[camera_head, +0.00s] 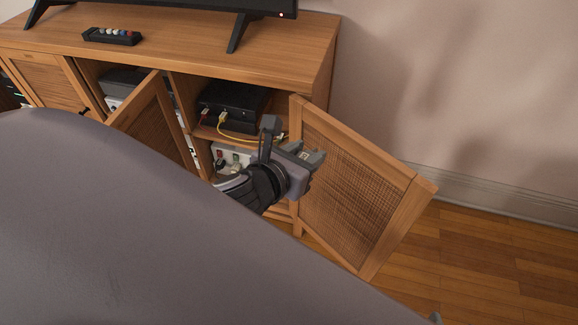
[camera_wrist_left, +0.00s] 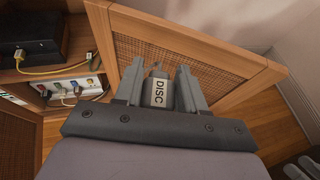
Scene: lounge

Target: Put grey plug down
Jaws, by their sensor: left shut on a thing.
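My left gripper (camera_head: 294,146) is in front of the open right compartment of the wooden cabinet, beside its open door. It is shut on the grey plug, which shows between the fingers in the left wrist view (camera_wrist_left: 158,92) with a label reading DISC. The left gripper's fingers (camera_wrist_left: 160,88) stand on either side of the plug, with the woven door panel behind. In the head view the plug is small and mostly hidden by the gripper.
The cabinet (camera_head: 290,40) holds a black box (camera_head: 235,98) with cables on its shelf. A white power strip (camera_head: 232,155) with plugs is below. The open right door (camera_head: 350,190) is close to the gripper. Bare wood floor (camera_head: 490,250) lies to the right.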

